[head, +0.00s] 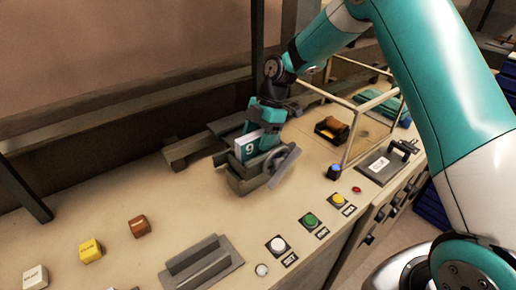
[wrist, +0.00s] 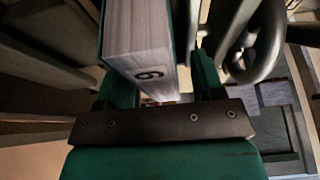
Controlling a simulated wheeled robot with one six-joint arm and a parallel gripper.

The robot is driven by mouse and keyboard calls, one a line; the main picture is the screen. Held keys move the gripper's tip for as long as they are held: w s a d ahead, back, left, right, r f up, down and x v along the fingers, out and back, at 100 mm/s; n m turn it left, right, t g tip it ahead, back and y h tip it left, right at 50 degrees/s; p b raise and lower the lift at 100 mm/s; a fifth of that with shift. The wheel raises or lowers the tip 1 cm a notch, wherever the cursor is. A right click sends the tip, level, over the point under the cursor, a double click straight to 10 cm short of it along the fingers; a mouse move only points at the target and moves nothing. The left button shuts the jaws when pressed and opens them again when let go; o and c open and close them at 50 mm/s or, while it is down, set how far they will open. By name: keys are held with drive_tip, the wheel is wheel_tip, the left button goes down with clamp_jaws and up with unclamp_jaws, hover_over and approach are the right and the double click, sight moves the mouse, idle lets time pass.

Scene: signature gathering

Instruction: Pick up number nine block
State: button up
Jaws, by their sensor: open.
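The number nine block (head: 249,147) has a white face with a dark 9 and teal sides. It sits upright in a grey vise-like holder (head: 250,182) on the bench in the head view. My gripper (head: 266,128) is right at the block from above and behind. In the wrist view the block (wrist: 139,42) lies between the two teal fingers of my gripper (wrist: 163,82), with its 9 near the palm bar. The fingers are open, with a gap showing at the right finger. Whether the left finger touches the block I cannot tell. The fingertips are partly hidden in the head view.
A curved handle (wrist: 262,45) stands close to the right finger in the wrist view. Several push buttons (head: 310,220) line the front. A framed case (head: 352,130) stands to the right.

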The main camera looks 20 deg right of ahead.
drive_tip(key=shift+f, duration=0.1)
drive_tip(key=shift+c, duration=0.4)
drive_tip(key=c, duration=1.1)
drive_tip(key=shift+o, duration=0.2)
